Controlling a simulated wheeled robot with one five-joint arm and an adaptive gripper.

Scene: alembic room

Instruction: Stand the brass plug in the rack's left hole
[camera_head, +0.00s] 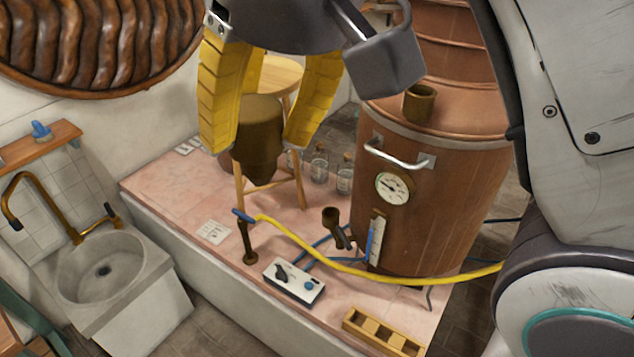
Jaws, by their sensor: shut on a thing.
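A dark brass plug (259,128), a wide cylinder tapering at its lower end, hangs upright between the yellow fingers of my gripper (257,148). My gripper is shut on it and holds it in the air, in front of the stool in this view. The fingers hide parts of the plug's sides. A yellow wooden rack (375,345) with a row of square openings lies at the bottom right, on the pink tiled platform. The plug is well apart from the rack, up and to the left of it in the picture.
A large copper boiler (440,190) stands at right, with a small brass cup (420,103) on top. A yellow hose (400,280) crosses above the platform (165,185). A control box (295,282), glass jars (345,180) and a stool (275,75) are nearby. A sink (75,285) is left.

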